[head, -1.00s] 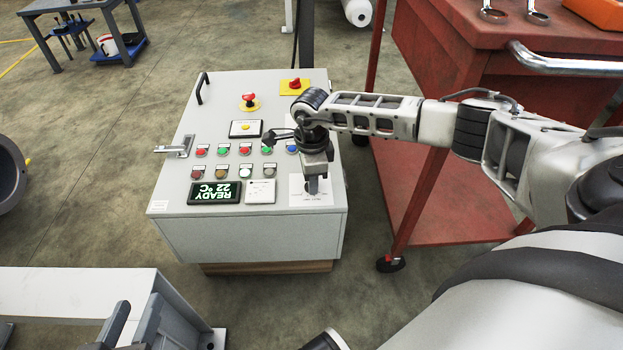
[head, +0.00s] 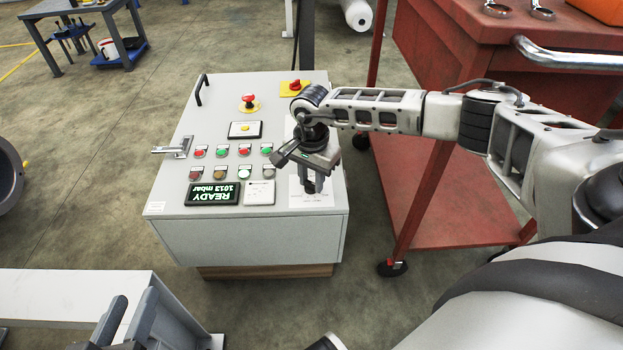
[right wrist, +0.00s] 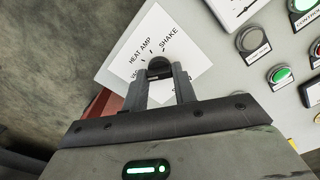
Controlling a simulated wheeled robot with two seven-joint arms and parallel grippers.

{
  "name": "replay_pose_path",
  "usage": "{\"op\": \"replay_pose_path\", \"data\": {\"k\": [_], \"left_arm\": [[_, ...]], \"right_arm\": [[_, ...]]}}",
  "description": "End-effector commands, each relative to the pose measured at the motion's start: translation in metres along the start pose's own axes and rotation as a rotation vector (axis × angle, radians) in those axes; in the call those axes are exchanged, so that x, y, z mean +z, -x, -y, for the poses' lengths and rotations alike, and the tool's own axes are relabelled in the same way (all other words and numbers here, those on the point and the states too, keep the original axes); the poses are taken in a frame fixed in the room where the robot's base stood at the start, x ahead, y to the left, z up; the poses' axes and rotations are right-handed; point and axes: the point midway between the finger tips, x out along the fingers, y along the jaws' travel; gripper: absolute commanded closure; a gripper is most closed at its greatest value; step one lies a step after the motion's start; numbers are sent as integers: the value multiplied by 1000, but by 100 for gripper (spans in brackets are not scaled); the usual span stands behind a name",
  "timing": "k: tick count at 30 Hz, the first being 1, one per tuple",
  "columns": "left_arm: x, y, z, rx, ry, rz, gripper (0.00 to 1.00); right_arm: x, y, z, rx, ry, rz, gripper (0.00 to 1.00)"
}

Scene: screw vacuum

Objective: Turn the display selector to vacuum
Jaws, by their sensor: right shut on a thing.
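The display selector is a dark round knob (right wrist: 159,66) on a white label plate (right wrist: 200,65), seen in the right wrist view. My right gripper (right wrist: 160,75) is shut on it, one finger at each side. The plate reads "HEAT AMP", "SHAKE" and, partly hidden by a finger, "VA...". The dark display (head: 213,194) shows "READY" and "1013 mbar", upside down. My left gripper (head: 127,318) is at the lower left, fingers apart, empty.
The grey control box (head: 250,240) carries several coloured buttons, a red mushroom button (head: 248,100) and a red-on-yellow switch (head: 293,87). A latch handle (head: 172,149) sticks out left. A red cart (head: 450,215) stands close on the right.

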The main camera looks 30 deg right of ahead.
Motion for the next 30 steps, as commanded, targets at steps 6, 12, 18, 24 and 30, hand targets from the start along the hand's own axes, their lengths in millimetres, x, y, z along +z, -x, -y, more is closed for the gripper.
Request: {"op": "replay_pose_path", "data": {"k": [6,12,18,24,30], "left_arm": [[0,0,-1,5,11,-6,64],[-1,0,-1,6,14,-9,64],[-2,0,-1,6,14,-10,64],[-2,0,-1,6,13,-11,64],[-2,0,-1,6,13,-11,64]], "right_arm": [[0,0,0,-1,70,1,96],[0,1,0,-1,95,1,96],[0,1,0,-1,98,0,96],[0,1,0,-1,97,0,62],[0,0,0,0,96,0,51]]}}
